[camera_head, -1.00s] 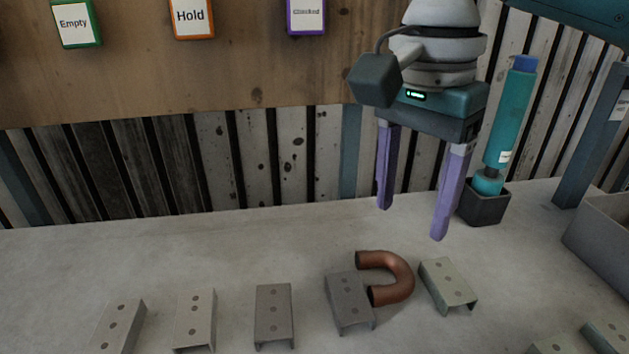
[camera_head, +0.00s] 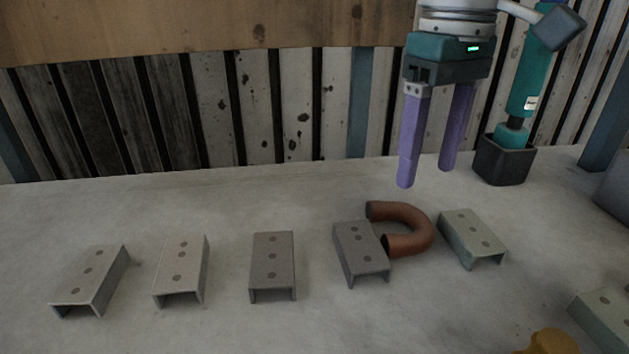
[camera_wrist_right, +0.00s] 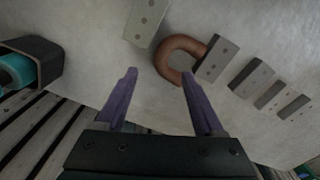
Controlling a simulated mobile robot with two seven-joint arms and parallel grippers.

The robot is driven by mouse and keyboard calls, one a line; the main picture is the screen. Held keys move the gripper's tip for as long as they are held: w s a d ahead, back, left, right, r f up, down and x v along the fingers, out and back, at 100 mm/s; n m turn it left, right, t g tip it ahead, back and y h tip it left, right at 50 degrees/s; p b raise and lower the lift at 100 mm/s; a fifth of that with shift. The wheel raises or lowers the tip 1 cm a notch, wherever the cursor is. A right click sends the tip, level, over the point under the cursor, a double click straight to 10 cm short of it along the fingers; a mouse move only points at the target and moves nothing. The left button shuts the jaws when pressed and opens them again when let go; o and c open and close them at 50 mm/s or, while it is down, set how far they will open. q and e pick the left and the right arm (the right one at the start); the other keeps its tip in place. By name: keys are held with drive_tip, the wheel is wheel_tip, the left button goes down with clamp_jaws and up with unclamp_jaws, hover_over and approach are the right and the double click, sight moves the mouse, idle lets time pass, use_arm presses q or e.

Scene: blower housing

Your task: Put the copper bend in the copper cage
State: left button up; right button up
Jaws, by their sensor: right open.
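The copper bend (camera_head: 424,229) is a U-shaped brown pipe lying on the table, between two grey metal brackets. Its near end touches or nearly touches the bracket on its left. It also shows in the right wrist view (camera_wrist_right: 168,61). My right gripper (camera_head: 428,177) is open and empty, fingers pointing down, above and behind the bend. In the right wrist view its purple fingers (camera_wrist_right: 160,74) are apart with the bend just ahead, nearer the right finger. I cannot identify a copper cage in these frames. My left gripper is not in view.
Several U-shaped metal brackets stand in a row, including one left of the bend (camera_head: 361,251) and one right of it (camera_head: 472,236). A dark square holder (camera_head: 502,164) with a teal tool (camera_head: 527,82) stands at the back right. A yellow object (camera_head: 549,342) shows at the bottom edge.

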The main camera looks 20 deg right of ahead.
sight(419, 213)
drive_tip(key=f, duration=0.4)
drive_tip(key=f+b, duration=0.1)
drive_tip(key=f, duration=0.1)
drive_tip(key=shift+s+a+f, duration=0.1)
drive_tip(key=shift+s+f, duration=0.15)
drive_tip(key=shift+f, duration=0.1)
clamp_jaws()
idle(0.3)
